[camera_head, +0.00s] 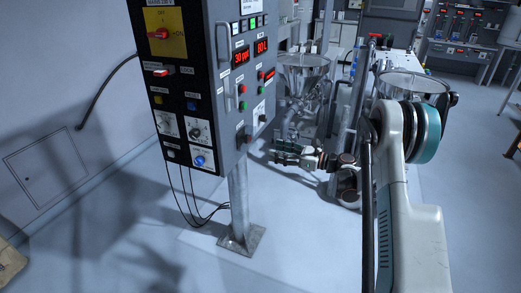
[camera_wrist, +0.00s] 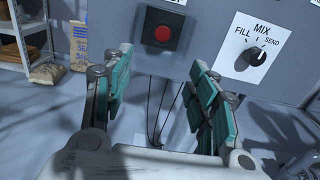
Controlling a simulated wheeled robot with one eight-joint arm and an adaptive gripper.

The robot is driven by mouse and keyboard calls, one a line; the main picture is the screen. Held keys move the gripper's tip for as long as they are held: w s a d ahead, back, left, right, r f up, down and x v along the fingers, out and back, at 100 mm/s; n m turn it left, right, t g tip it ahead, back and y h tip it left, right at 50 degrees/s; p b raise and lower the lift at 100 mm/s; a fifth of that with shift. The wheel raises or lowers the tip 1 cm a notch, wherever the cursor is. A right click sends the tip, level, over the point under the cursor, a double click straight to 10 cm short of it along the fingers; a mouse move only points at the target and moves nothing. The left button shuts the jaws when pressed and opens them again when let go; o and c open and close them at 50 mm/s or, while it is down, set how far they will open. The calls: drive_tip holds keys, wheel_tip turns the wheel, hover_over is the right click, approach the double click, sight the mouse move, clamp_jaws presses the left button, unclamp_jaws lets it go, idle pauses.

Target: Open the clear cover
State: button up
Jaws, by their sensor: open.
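A red button in a square black housing (camera_wrist: 162,34) sits low on the grey control box in the wrist view. It also shows low on the box's right-hand face in the head view (camera_head: 243,138). In the head view my gripper (camera_head: 281,147) is right of the box, pointing at that face. Contact cannot be told.
A mix knob (camera_wrist: 257,55) on a white plate sits right of the button. The control box (camera_head: 225,110) stands on a metal post (camera_head: 239,205) with cables hanging beneath. A steel hopper (camera_head: 304,68) stands behind. The floor left of the post is mostly clear.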

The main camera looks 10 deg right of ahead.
sight(256, 145)
drive_tip(key=b+x, duration=0.2)
drive_tip(key=x, duration=0.5)
drive_tip(key=shift+w+a, duration=0.25)
drive_tip(key=shift+a, duration=0.05)
drive_tip(key=shift+r, duration=0.1)
clamp_jaws()
